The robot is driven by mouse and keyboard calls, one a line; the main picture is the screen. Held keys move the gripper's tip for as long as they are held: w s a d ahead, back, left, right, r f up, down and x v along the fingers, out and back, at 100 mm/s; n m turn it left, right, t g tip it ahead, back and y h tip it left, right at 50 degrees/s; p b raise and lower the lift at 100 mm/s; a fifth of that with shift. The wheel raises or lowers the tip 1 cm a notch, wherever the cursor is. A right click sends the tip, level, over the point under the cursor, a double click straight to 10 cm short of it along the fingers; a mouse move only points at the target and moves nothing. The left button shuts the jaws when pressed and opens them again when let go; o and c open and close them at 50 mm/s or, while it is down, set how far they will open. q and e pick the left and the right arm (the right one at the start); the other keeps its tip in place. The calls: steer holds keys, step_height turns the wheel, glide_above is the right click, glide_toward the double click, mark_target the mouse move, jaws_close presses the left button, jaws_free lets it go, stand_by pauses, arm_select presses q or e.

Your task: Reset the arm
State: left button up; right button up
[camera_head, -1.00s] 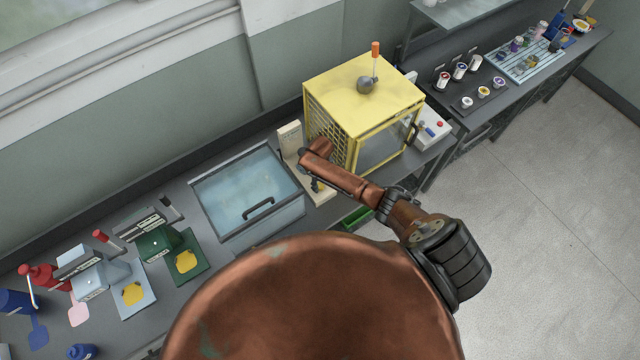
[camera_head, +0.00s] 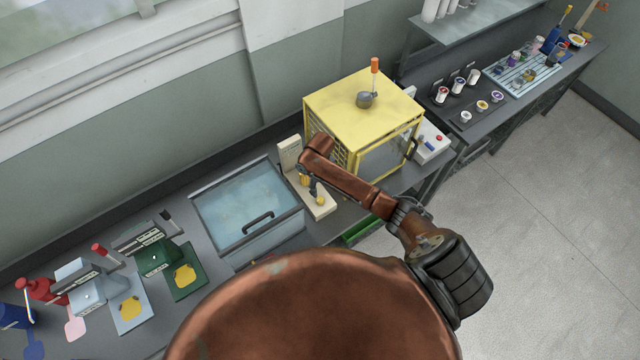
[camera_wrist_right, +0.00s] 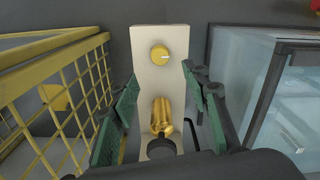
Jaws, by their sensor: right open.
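A beige stand with an upright panel (camera_head: 290,152) and a flat base (camera_head: 323,207) sits between the glass-lidded case and the yellow cage. In the right wrist view, the panel (camera_wrist_right: 143,60) carries a yellow dial (camera_wrist_right: 159,54) above a gold-coloured part (camera_wrist_right: 161,113) with a black round knob (camera_wrist_right: 161,148) in front. My right gripper (camera_head: 312,188) is at the stand, partly hidden by my own arm. In the wrist view its green-padded fingers (camera_wrist_right: 161,82) are spread, one on each side of the gold part, with gaps between. My left gripper is not in view.
The yellow cage (camera_head: 350,112) stands close on one side of the stand, the glass-lidded case (camera_head: 245,205) on the other. Small presses and coloured pads line the bench at left. Cups and a rack (camera_head: 520,75) are at the far right.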

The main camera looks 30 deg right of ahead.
step_height(320, 180, up, 2)
steer(key=shift+r, duration=0.1)
stand_by(0.5)
